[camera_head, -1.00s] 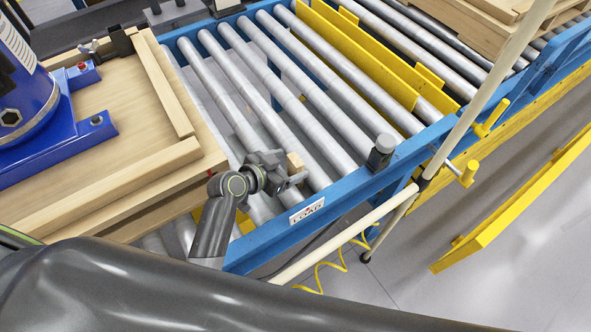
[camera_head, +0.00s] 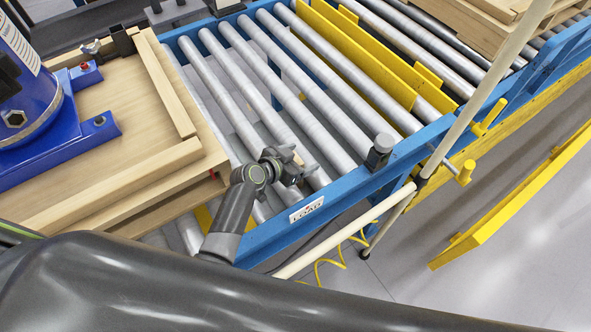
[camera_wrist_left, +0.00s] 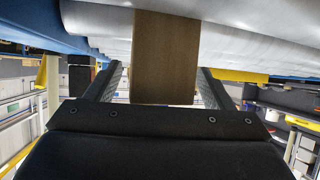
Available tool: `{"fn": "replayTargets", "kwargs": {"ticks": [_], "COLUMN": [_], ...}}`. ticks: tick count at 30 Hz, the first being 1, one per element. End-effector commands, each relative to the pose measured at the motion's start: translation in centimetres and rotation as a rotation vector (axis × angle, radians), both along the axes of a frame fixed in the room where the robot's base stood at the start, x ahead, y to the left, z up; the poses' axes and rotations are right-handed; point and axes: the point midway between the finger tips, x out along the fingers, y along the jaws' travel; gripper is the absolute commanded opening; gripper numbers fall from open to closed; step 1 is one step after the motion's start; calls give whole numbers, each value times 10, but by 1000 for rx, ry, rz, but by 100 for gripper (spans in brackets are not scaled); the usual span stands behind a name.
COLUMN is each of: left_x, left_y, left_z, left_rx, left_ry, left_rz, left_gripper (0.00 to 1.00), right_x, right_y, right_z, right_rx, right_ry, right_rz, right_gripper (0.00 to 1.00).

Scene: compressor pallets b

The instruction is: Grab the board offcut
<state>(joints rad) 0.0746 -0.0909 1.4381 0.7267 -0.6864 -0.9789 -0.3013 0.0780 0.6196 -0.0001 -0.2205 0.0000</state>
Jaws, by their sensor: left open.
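The board offcut (camera_wrist_left: 165,55) is a brown wooden piece against the grey rollers in the left wrist view. It stands between the two fingers of my left gripper (camera_wrist_left: 161,78), with a gap visible on each side. In the head view my left gripper (camera_head: 299,163) is over the rollers near the blue front rail, and it hides the offcut. The jaws are open, and the offcut is not clamped. My right gripper is not in view.
The roller conveyor (camera_head: 318,128) has a blue rail (camera_head: 345,183) with a LOAD label. A wooden pallet (camera_head: 110,190) carrying a blue compressor (camera_head: 30,100) stands at left. A black-capped post (camera_head: 380,150) and a pale pole (camera_head: 470,110) rise at right.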

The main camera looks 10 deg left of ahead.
Motion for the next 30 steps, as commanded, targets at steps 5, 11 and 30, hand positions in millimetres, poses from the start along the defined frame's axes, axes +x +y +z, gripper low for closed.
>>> {"fn": "replayTargets", "kwargs": {"ticks": [5,11,30], "left_x": [0,0,0], "left_y": [0,0,0], "left_z": [0,0,10], "left_rx": [-1,-1,-2], "left_ry": [0,0,-3], "left_rz": [0,0,0], "left_gripper": [66,40,15], "right_x": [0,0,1], "right_y": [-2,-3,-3], "right_z": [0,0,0], "right_rx": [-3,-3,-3], "right_ry": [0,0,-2], "right_rz": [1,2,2], "right_gripper": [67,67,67]}}
